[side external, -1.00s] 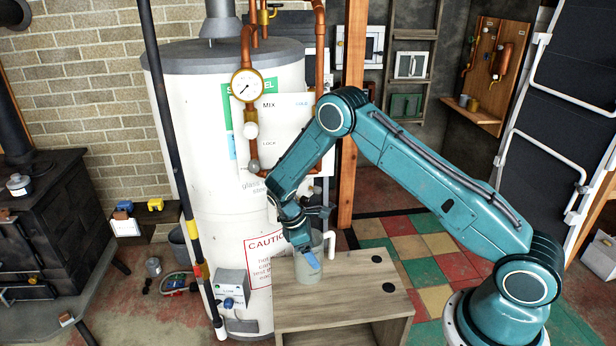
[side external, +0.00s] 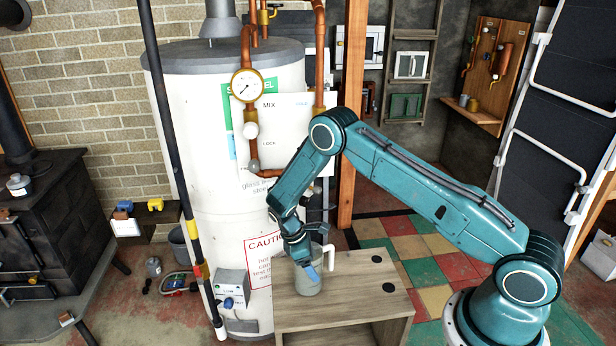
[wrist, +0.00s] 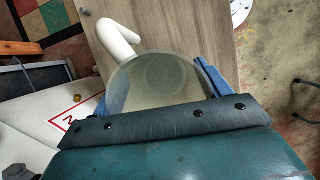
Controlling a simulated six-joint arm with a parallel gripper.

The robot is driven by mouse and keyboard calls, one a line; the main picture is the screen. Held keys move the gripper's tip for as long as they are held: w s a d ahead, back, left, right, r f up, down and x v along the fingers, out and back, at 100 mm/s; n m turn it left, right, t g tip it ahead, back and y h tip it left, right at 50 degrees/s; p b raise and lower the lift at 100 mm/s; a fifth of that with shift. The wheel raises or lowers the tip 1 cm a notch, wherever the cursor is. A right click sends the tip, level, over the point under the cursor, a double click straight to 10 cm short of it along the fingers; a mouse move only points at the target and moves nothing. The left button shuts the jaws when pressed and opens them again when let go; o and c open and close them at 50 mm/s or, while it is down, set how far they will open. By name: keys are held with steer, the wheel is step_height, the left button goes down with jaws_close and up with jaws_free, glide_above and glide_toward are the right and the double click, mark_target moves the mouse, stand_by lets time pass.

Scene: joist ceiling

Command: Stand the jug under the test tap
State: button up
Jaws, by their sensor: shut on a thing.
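The jug (side external: 309,284) is a grey, see-through cylinder with a white handle, upright over the left part of the wooden bench top (side external: 350,291). I cannot tell whether its base touches the wood. My gripper (side external: 309,269) is shut on the jug, coming from above. In the wrist view the jug's round mouth (wrist: 160,80) sits between my blue fingers (wrist: 152,95), with the white handle (wrist: 117,38) pointing to the upper left. Copper pipes with a valve (side external: 253,166) run down the white tank's front. I cannot tell which fitting is the test tap.
The white tank (side external: 220,215) stands close behind the bench. A grey box (side external: 232,287) with a blue knob is left of the bench. A black post (side external: 165,120) with coloured bands leans at the left. The right half of the bench top is clear apart from two dark discs.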

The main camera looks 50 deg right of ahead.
steer(key=shift+f, duration=0.15)
steer(key=o, duration=1.1)
steer(key=shift+o, duration=0.2)
steer(key=w+a+r, duration=0.3)
steer(key=w+a, duration=0.5)
steer(key=w, duration=0.1)
steer(key=shift+w+a, duration=0.4)
steer(key=shift+r, duration=0.2)
